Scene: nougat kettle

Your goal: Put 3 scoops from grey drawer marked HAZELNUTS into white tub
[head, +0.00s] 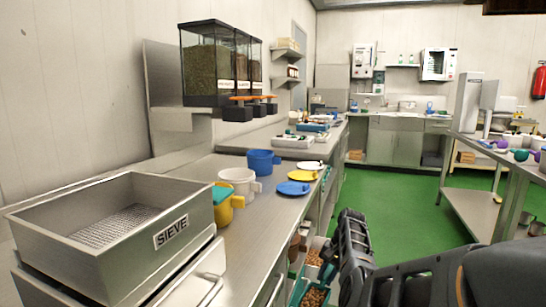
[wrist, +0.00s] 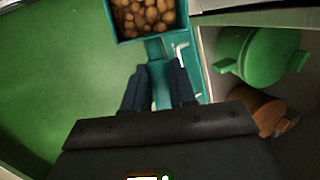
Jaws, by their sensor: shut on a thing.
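In the wrist view, my gripper (wrist: 157,72) is shut on the teal handle of a scoop (wrist: 157,48). The square scoop holds round brown nuts (wrist: 143,14); its far end is cut off by the frame. In the head view, a pale grey bin with brown nuts (head: 314,258) shows below the counter edge, and teal-edged nuts (head: 313,298) show under it. No HAZELNUTS label is readable. My arm hides the fingertips in the head view.
A steel box marked SIEVE (head: 120,230) fills the near counter. The green floor (head: 410,200) is clear.

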